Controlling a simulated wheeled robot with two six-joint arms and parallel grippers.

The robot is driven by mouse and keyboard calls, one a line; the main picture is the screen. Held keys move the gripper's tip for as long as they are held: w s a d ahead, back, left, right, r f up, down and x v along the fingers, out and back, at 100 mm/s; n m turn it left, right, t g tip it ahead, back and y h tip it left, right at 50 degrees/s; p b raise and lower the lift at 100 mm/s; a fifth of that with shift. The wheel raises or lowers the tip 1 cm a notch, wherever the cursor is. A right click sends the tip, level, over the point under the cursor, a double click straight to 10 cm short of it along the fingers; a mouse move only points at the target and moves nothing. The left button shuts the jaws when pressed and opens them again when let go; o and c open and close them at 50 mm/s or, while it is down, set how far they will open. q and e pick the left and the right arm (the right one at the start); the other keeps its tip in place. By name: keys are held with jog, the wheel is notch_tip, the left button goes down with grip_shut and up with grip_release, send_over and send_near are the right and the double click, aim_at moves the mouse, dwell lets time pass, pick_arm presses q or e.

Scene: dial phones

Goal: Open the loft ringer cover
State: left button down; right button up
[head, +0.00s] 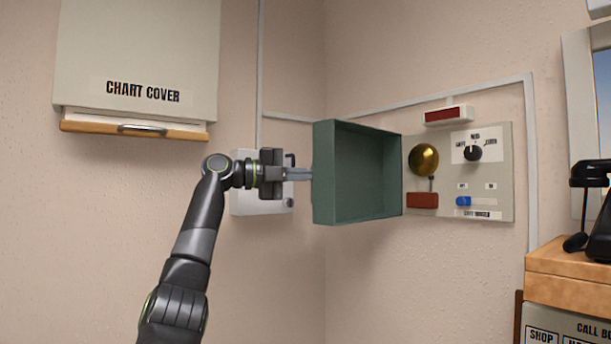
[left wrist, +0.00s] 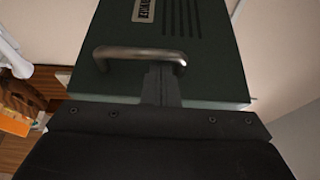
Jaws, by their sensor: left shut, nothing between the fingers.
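The green ringer cover (head: 362,172) stands swung open to the left of its panel, its hollow inside facing me in the head view. The uncovered panel (head: 500,150) shows a brass bell (head: 423,160), a red block, a dial knob and a blue slider. My left gripper (head: 311,174) is shut and empty at the cover's left edge. In the left wrist view its fingers (left wrist: 160,82) reach to the metal handle (left wrist: 140,54) on the cover's outer face (left wrist: 190,20); I cannot tell whether they touch it. My right gripper is not in view.
A white wall box (head: 245,203) is behind my left gripper. A chart cover (head: 140,50) with a wooden rail hangs at upper left. A red lamp (head: 446,115) is above the panel. A black phone (head: 590,205) stands on a wooden box (head: 570,262) at right.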

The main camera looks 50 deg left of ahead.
pick_arm(q)
jog(key=shift+d, duration=0.1)
jog(key=b+v, duration=0.2)
jog(key=v, duration=1.5)
jog(key=shift+s+b, duration=0.2)
jog(key=shift+b, duration=0.2)
